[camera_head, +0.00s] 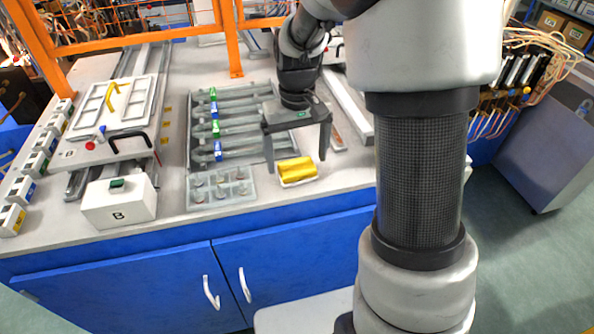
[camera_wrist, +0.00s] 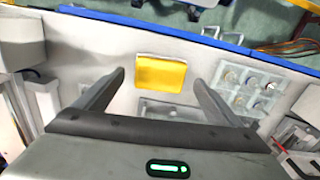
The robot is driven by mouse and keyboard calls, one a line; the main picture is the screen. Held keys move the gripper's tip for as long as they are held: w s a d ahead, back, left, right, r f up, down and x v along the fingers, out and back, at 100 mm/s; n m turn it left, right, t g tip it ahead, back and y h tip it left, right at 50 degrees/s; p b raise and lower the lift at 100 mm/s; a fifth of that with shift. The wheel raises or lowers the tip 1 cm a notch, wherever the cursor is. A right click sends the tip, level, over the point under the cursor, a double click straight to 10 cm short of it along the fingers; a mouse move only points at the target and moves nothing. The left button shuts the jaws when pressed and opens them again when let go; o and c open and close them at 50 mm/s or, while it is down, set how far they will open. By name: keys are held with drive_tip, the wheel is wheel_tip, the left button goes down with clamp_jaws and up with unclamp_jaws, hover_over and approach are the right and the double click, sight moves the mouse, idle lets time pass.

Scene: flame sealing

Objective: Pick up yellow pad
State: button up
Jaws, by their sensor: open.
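The yellow pad (camera_head: 297,168) lies in a small white tray (camera_head: 300,181) near the front edge of the workbench. My gripper (camera_head: 297,166) is above and just behind the pad in the head view, with its two fingers spread wide and nothing between them. In the wrist view the yellow pad (camera_wrist: 161,73) lies ahead of and between the open fingertips of my gripper (camera_wrist: 160,84). The pad looks clear of both fingers. The exact height of the fingertips over the pad is hard to tell.
A clear compartment box (camera_head: 220,187) with small round parts stands left of the pad. A rack with tubes (camera_head: 235,125) lies behind it. A white box marked B (camera_head: 118,202) and a white framed panel (camera_head: 112,105) are farther left. Blue cabinet doors (camera_head: 300,250) are below the bench.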

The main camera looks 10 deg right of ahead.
sight(297, 166)
drive_tip(key=shift+f, duration=1.25)
drive_tip(key=c, duration=1.2)
wheel_tip(297, 166, up, 10)
drive_tip(key=shift+r+p, duration=0.1)
drive_tip(key=shift+p, duration=0.2)
drive_tip(key=o, duration=0.5)
drive_tip(key=c, duration=0.3)
